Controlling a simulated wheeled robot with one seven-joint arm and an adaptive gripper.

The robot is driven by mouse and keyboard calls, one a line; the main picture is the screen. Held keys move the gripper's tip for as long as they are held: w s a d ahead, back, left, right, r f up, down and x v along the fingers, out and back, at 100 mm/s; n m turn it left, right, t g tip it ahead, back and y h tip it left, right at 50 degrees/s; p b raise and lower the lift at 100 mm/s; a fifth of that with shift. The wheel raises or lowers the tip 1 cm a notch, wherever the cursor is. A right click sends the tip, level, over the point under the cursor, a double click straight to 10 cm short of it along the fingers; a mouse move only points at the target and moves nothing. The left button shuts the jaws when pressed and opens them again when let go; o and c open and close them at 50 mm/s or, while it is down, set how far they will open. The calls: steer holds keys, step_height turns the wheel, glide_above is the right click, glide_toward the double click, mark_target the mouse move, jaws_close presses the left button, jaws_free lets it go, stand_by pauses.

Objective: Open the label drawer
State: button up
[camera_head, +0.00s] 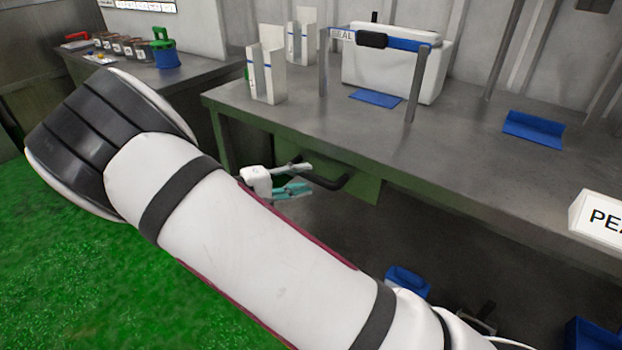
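A green drawer (364,189) sits under the front edge of the grey-topped workbench. Its dark bar handle (334,183) stands out from the front. The drawer looks flush with the bench frame, though my arm hides part of this area. My gripper (309,178) is at the left end of the handle. Its two teal-padded fingers are spread, one above and one below the level of the bar. The near end of the handle seems to lie at or between the fingertips; I cannot tell whether they touch it. No label shows on the drawer front.
My white arm crosses the foreground. On the workbench (470,160) stand white holders (267,75), a white box (430,75) behind a blue-barred frame, and blue trays (533,129). A PE-marked sign (598,217) is at right. Blue bins (408,281) lie below. Green floor is open at left.

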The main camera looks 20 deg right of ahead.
mark_target(307, 177)
steer(key=shift+x, duration=1.75)
jaws_close()
